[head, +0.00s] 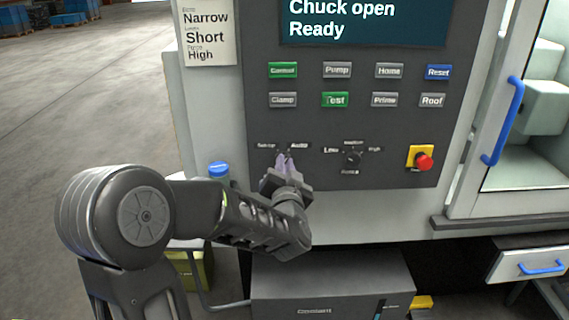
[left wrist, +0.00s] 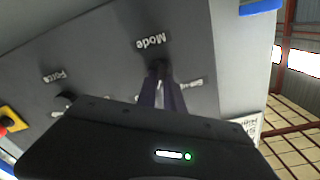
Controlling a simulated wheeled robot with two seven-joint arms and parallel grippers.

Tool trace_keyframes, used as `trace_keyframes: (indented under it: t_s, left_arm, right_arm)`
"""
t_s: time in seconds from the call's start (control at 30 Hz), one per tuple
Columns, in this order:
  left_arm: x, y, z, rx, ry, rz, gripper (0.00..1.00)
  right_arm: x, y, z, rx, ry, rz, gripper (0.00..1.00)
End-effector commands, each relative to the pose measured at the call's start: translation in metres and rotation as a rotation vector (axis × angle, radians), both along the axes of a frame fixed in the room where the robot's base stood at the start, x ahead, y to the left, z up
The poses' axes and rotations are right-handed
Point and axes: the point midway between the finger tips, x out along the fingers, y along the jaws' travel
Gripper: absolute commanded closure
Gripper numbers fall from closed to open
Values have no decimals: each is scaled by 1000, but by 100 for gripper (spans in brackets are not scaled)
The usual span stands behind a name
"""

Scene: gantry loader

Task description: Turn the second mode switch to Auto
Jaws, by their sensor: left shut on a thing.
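The mode switch (left wrist: 161,66) is a small dark knob on the grey panel, under the label "Mode" in the left wrist view. In the head view, a left label that looks like "Set-up" and a right label "Auto" (head: 299,146) flank it. My left gripper (head: 286,160) reaches up to the panel from below, and its fingers are shut on the knob. In the left wrist view the gripper (left wrist: 162,78) covers most of the knob, so I cannot tell where its pointer stands. I see only one mode switch. My right gripper is not in view.
A force knob (head: 352,158) sits to the right, then a red emergency button (head: 424,162) on yellow. Rows of push buttons (head: 337,99) lie above, under a screen (head: 362,20) reading "Chuck open Ready". A door with a blue handle (head: 503,122) is at the right.

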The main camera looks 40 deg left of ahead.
Motion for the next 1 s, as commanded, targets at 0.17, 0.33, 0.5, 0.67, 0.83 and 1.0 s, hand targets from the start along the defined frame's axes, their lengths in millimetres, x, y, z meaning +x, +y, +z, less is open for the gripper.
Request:
trace_keyframes:
  t_s: [0.17, 0.33, 0.5, 0.67, 0.83, 1.0]
  left_arm:
    - [0, 0, 0, 4, 3, 0, 100]
    - [0, 0, 0, 5, 2, -1, 87]
    - [0, 0, 0, 3, 2, 0, 74]
    - [0, 0, 0, 2, 2, 0, 66]
    - [0, 0, 0, 2, 2, 0, 66]
    - [-8, -7, 0, 2, 1, -3, 66]
  right_arm:
    - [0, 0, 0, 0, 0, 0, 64]
    - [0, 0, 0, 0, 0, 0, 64]
    - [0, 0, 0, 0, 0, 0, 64]
    - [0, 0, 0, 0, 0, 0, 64]
    - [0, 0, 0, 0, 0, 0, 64]
    - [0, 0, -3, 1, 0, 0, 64]
